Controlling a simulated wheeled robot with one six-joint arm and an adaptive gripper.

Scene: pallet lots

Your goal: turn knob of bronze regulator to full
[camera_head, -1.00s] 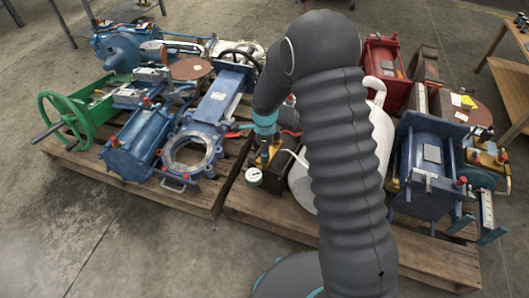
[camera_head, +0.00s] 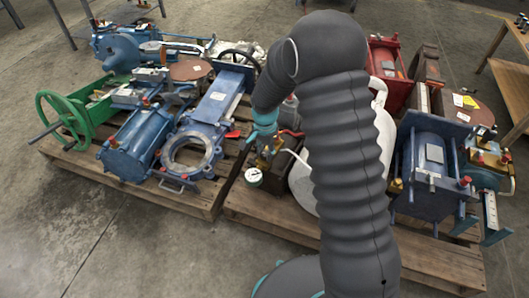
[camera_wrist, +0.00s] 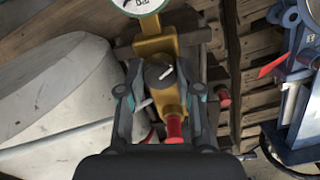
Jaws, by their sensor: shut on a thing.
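The bronze regulator (camera_wrist: 157,45) is in the middle of the wrist view, with a round dark knob (camera_wrist: 158,73) that bears a white pointer line slanting up to the right. A white dial gauge (camera_wrist: 139,4) is at its far end and a red cap (camera_wrist: 174,129) at its near end. My gripper (camera_wrist: 160,92) has one finger on each side of the knob and is shut on it; the exact contact is hard to see. In the head view the gauge (camera_head: 253,175) shows below my gripper (camera_head: 265,143), while my arm and gripper hide most of the regulator.
A pale rounded vessel (camera_wrist: 55,95) lies close on the left of the wrist view. A blue flanged valve (camera_head: 187,152) stands on the left pallet (camera_head: 190,200). A blue cylinder unit (camera_head: 428,165) stands right of my arm. The floor in front is clear.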

